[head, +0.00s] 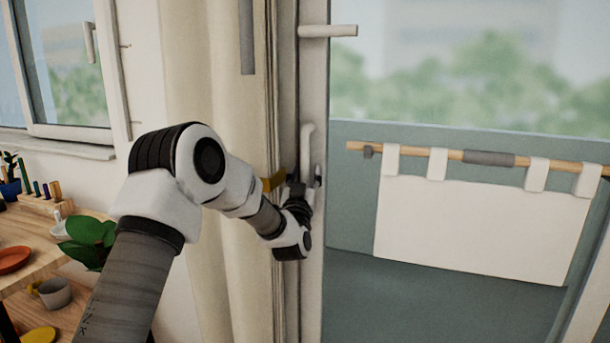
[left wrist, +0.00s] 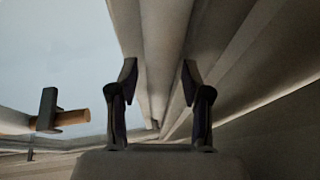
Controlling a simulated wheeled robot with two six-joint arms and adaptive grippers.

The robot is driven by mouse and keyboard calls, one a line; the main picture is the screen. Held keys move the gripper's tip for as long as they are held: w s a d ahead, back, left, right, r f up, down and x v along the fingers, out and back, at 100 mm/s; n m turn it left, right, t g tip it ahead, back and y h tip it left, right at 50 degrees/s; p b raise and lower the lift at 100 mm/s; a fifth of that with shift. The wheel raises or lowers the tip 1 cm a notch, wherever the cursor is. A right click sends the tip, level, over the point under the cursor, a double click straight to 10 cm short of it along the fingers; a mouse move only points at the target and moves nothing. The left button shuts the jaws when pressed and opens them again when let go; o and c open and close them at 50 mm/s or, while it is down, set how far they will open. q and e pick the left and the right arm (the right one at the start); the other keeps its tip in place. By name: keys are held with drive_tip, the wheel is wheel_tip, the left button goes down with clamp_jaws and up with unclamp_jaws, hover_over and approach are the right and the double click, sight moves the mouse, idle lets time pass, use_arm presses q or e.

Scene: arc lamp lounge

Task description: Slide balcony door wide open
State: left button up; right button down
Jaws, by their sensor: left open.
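The balcony door shows in the head view as a white upright frame (head: 314,90) in the middle. A pale upright bar handle (head: 307,145) stands on it, and a horizontal lever (head: 328,31) sticks out higher up. My left gripper (head: 306,182) is at the lower end of the bar handle, fingers spread. In the left wrist view its two dark fingers (left wrist: 158,78) are apart, with a pale upright bar (left wrist: 164,45) showing between and beyond them. I cannot tell whether they touch it. My right gripper is not in view.
Beige curtains (head: 210,80) hang left of the door. The balcony (head: 440,300) lies to the right, with a wooden rod (head: 420,152) carrying a white cloth (head: 480,215). A wooden shelf (head: 25,270) with a plant (head: 88,236), an orange dish (head: 14,260) and a grey mug (head: 56,293) stands at lower left.

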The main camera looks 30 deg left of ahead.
sight(363, 181)
use_arm(q)
clamp_jaws()
drive_tip(key=w+d, duration=0.1)
drive_tip(key=d, duration=0.3)
drive_tip(key=w+d, duration=0.1)
drive_tip(key=d, duration=0.4)
drive_tip(key=w+d+b, duration=0.1)
drive_tip(key=d, duration=0.4)
drive_tip(key=shift+w, duration=0.15)
drive_tip(key=shift+c, duration=1.1)
unclamp_jaws()
drive_tip(key=shift+a, duration=0.3)
drive_tip(key=shift+o, duration=1.1)
drive_tip(key=shift+d, duration=0.25)
drive_tip(key=shift+d, duration=0.1)
